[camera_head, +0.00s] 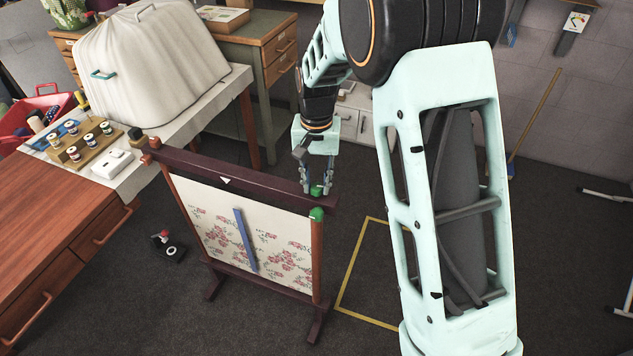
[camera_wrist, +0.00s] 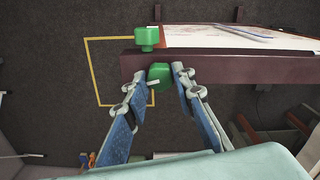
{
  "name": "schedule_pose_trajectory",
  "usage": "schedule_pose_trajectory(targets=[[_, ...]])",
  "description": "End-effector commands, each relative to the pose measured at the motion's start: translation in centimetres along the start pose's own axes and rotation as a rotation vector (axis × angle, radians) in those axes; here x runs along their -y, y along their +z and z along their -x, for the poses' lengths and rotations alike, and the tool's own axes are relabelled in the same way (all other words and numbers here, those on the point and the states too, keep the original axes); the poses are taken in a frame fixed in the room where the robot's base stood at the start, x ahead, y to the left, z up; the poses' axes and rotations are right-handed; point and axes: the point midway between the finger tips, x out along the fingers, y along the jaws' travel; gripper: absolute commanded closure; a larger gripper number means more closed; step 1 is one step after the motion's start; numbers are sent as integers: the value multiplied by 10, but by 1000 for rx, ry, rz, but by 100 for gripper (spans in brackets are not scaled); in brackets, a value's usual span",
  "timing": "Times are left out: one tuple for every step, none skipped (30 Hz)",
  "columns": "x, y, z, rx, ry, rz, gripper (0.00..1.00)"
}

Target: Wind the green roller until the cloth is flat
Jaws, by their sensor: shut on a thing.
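A dark wooden frame (camera_head: 240,178) stands upright on the floor and holds a cream cloth with pink flowers (camera_head: 215,225). The cloth looks largely smooth; fine slack is hard to judge. A brown roller post (camera_head: 317,262) runs down its right side, with a green cap (camera_head: 316,214) on top; the cap also shows in the wrist view (camera_wrist: 147,37). My gripper (camera_head: 316,188) is at the right end of the top bar, shut on a green knob (camera_wrist: 159,74) beside that bar. The fingers partly hide the knob in the head view.
A blue strip (camera_head: 245,240) slants across the cloth. A white pointer (camera_head: 225,181) marks the top bar. Left is a table with a covered machine (camera_head: 158,65), thread spools (camera_head: 90,140) and a red basket (camera_head: 38,112). A yellow floor outline (camera_head: 352,268) lies to the right.

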Motion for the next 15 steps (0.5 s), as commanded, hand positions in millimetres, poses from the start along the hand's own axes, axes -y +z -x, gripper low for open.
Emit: schedule_pose_trajectory(targets=[[0, -1, 1, -2, 0, 0, 100], [0, -1, 1, -2, 0, 0, 100], [0, -1, 1, -2, 0, 1, 100], [0, -1, 1, -2, 0, 1, 100], [0, -1, 1, -2, 0, 1, 100], [0, -1, 1, -2, 0, 2, 74], [0, -1, 1, -2, 0, 2, 71], [0, -1, 1, -2, 0, 2, 68], [0, -1, 1, -2, 0, 2, 63], [0, 0, 1, -1, 0, 2, 60], [0, 0, 0, -1, 0, 2, 59], [0, 0, 0, -1, 0, 3, 59], [0, 0, 0, -1, 0, 3, 59], [0, 0, 0, -1, 0, 3, 59], [0, 0, 0, -1, 0, 3, 59]])
